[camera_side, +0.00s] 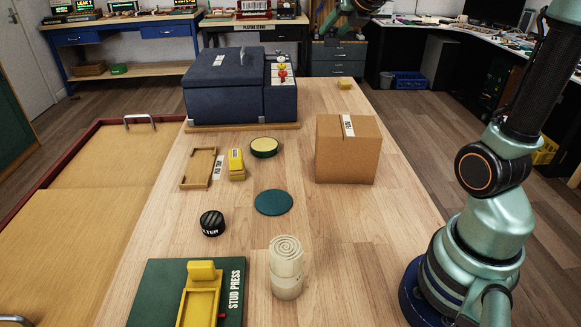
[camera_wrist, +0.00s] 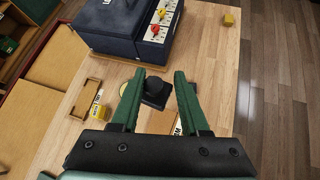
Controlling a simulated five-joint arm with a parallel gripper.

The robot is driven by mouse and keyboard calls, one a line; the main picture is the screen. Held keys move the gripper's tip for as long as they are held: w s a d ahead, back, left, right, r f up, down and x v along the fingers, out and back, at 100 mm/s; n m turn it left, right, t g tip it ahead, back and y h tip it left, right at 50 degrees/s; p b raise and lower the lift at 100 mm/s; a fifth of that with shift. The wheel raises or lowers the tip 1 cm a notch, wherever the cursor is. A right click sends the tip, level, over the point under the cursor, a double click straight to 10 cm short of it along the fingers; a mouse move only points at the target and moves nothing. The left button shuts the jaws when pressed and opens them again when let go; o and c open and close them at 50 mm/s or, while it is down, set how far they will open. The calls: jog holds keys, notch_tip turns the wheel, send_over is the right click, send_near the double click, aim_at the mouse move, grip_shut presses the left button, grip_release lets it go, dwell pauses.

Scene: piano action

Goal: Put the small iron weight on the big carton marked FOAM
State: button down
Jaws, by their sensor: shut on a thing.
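The small iron weight (camera_wrist: 155,92), black with a knob on top, sits between the fingers of my gripper (camera_wrist: 158,75) in the wrist view. My gripper is shut on it. In the side view only part of my gripper (camera_side: 346,12) shows at the top edge, high above the table and the carton; the weight is not clear there. The big brown carton (camera_side: 345,158) stands closed on the right part of the table, with a white label on top whose word is hard to read. In the wrist view my gripper hides most of the carton.
A navy box with a red-knobbed panel (camera_side: 225,88) stands behind left. A wooden tray (camera_side: 184,168), yellow block (camera_side: 236,165), round tin (camera_side: 264,147), teal disc (camera_side: 273,202), black puck (camera_side: 212,223), pale cylinder (camera_side: 286,268) and stud press (camera_side: 150,285) occupy the table. The carton's top looks clear.

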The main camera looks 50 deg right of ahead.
jog(key=shift+a+r, duration=0.35)
jog(key=shift+a, duration=0.15)
jog(key=shift+a+f, duration=0.2)
jog(key=shift+f, duration=0.15)
notch_tip(320, 180, down, 19)
jog(key=shift+f, duration=0.1)
jog(key=shift+c, duration=2)
grip_release()
jog(key=shift+f, duration=0.1)
